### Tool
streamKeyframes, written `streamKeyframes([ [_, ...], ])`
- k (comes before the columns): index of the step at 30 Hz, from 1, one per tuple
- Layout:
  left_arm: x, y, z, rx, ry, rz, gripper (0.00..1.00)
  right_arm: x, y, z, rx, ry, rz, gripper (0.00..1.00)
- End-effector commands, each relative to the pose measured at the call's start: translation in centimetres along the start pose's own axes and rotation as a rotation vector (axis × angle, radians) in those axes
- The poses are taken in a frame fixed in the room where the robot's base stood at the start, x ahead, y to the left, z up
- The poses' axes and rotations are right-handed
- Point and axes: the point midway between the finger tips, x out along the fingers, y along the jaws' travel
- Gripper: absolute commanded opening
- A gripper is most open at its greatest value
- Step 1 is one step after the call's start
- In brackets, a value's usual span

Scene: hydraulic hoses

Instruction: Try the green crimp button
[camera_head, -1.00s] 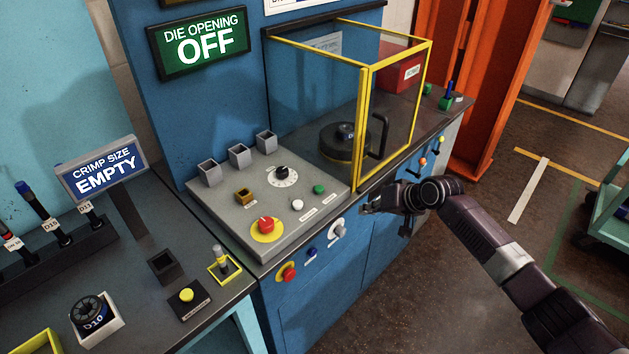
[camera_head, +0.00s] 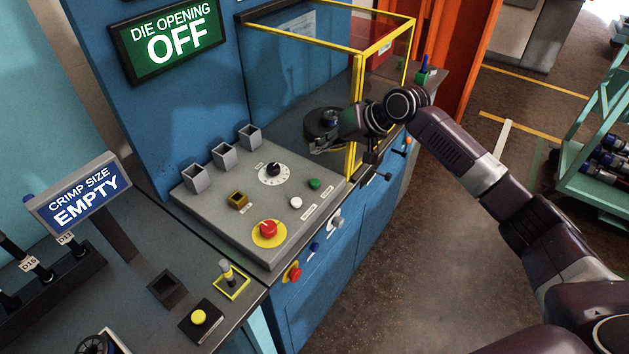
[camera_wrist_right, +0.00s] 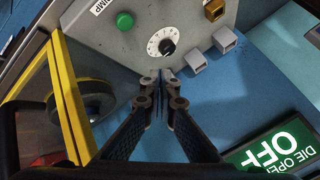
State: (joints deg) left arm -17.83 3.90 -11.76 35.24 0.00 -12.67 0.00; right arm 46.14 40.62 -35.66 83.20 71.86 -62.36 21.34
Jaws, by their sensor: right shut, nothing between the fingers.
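The green button (camera_head: 314,184) sits on the sloped grey control panel (camera_head: 215,215), right of the black dial (camera_head: 273,169) and above a white button (camera_head: 296,202). In the right wrist view the green button (camera_wrist_right: 124,20) shows at the top, left of the dial (camera_wrist_right: 166,46). My right gripper (camera_head: 314,147) is shut and empty, above the back right of the panel and apart from the green button. In the right wrist view its fingertips (camera_wrist_right: 163,78) meet just below the dial. My left gripper is in neither current view.
A yellow-framed clear guard (camera_head: 352,115) stands right beside the panel. A red button on a yellow disc (camera_head: 268,229) and several grey square sockets (camera_head: 224,154) are on the panel. A sign (camera_head: 178,42) reads "DIE OPENING OFF". Another sign (camera_head: 82,193) reads "CRIMP SIZE EMPTY".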

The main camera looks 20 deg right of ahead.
Motion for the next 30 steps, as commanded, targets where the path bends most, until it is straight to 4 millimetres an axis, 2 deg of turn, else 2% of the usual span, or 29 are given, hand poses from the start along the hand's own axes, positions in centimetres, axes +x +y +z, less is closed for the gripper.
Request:
streamKeyframes([
  [3, 0.4, 0.3, 0.3, 0.001, -0.003, 0.003, 0.4, 0.3, 0.1, 0.2, 0.0, 0.0, -0.001, 0.0],
  [8, 1.6, -0.9, -0.3, 0.003, 0.004, -0.01, 0.4, 1.0, 0.7, 0.7, 0.0, 0.0, 0.0, 0.0],
  [14, 4.1, -1.9, -1.4, 0.0, 0.024, -0.022, 0.4, 2.6, 1.9, 1.9, 0.0, 0.001, 0.0, 0.0],
  [22, 7.9, -1.8, -1.1, -0.001, 0.023, -0.021, 0.4, 4.8, 3.5, 3.5, -0.001, 0.001, 0.0, 0.0],
  [30, 7.8, -1.3, -0.5, -0.002, 0.015, -0.015, 0.4, 6.1, 4.4, 4.4, 0.0, 0.0, -0.001, 0.0],
])
